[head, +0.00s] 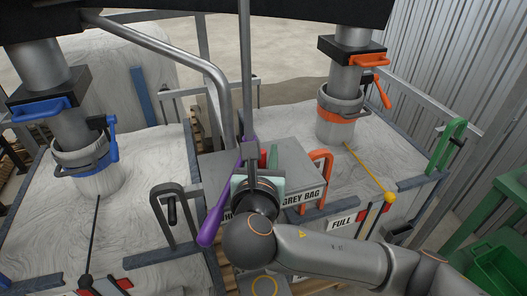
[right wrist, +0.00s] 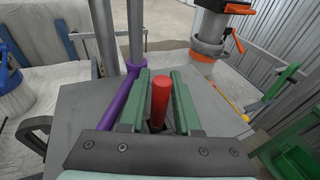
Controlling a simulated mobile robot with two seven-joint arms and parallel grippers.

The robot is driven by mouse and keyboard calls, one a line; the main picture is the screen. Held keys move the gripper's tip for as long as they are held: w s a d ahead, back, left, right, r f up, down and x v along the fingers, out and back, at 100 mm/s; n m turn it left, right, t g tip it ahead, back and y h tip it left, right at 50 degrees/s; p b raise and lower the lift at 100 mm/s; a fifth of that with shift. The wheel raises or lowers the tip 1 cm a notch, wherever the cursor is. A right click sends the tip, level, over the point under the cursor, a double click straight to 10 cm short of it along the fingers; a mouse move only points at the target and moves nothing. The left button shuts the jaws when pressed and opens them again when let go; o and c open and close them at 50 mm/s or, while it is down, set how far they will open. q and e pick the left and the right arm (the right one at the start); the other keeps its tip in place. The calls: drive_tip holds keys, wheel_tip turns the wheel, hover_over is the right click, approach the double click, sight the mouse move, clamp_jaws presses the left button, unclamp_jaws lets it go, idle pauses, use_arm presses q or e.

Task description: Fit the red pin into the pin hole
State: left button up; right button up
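The red pin (right wrist: 160,100) stands roughly upright between the two green fingers of my right gripper (right wrist: 160,75) in the right wrist view. The fingers lie close along both sides of the pin; I cannot tell whether they press on it. A dark gap shows around the pin's lower end, and I cannot tell whether this is the pin hole. My left gripper is not in view.
The purple bar is close at the gripper's left. A green bin (head: 497,268) is at right.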

sight(261, 162)
drive_tip(key=shift+r, duration=0.1)
drive_tip(key=shift+s+r+p, duration=0.2)
drive_tip(key=shift+p, duration=0.1)
drive_tip(key=p+v, duration=0.1)
drive_tip(key=v, duration=0.1)
drive_tip(key=p+v, duration=0.2)
drive_tip(key=shift+r, duration=0.25)
drive_tip(key=f+v, duration=0.1)
drive_tip(key=v, duration=0.6)
drive_tip(key=shift+s+r, duration=0.25)
drive_tip(key=shift+r, duration=0.05)
